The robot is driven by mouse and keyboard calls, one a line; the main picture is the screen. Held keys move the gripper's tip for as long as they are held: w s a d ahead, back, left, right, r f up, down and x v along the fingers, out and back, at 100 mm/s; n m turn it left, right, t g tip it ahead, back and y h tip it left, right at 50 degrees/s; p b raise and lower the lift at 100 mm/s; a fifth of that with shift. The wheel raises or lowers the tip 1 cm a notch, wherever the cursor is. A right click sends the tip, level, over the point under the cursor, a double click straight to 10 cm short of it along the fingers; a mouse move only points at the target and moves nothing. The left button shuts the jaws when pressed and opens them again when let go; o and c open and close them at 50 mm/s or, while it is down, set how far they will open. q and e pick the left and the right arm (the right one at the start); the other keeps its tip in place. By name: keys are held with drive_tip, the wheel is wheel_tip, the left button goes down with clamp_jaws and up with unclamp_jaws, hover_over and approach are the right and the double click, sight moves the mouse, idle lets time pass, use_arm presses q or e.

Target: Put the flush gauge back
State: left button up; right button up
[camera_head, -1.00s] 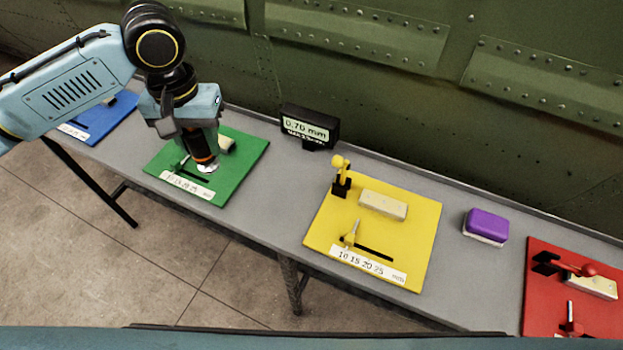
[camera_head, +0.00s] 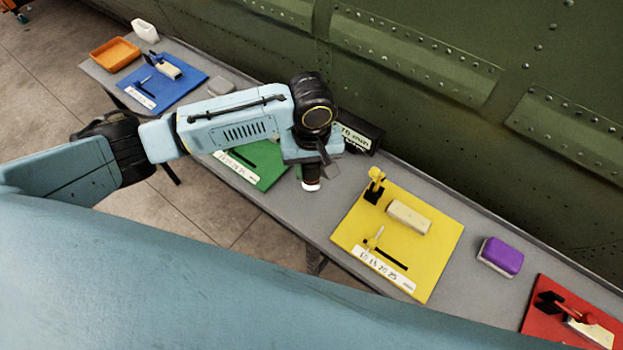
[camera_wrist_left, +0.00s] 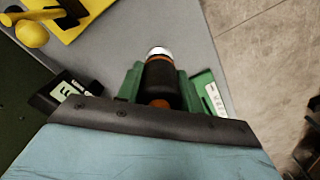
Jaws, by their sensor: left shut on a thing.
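The flush gauge (camera_head: 311,184) is a dark cylinder with a pale tip and an orange band. My left gripper (camera_head: 309,168) is shut on it and holds it tip down over the grey table, between the green board (camera_head: 268,172) and the yellow board (camera_head: 345,235). In the left wrist view the gauge (camera_wrist_left: 160,78) sits between the fingers, its white tip pointing away. The black display (camera_head: 360,134) stands just behind the gripper, partly hidden by my arm; it also shows in the wrist view (camera_wrist_left: 62,92). My right gripper is not in view.
The yellow board carries a yellow clamp (camera_head: 376,180) and a pale block (camera_head: 409,217). A purple-topped block (camera_head: 501,255) and a red board (camera_head: 540,320) lie to the right. A blue board (camera_head: 190,85) and an orange tray (camera_head: 115,53) are at the left. The green riveted wall borders the back.

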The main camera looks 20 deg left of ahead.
sight(312, 180)
use_arm(q)
drive_tip(key=shift+f, duration=2.3)
drive_tip(key=shift+f, duration=0.1)
drive_tip(key=o, duration=1)
wheel_tip(312, 180, up, 12)
drive_tip(key=shift+r+p, duration=0.1)
drive_tip(key=shift+p, duration=0.3)
drive_tip(key=shift+d, duration=0.1)
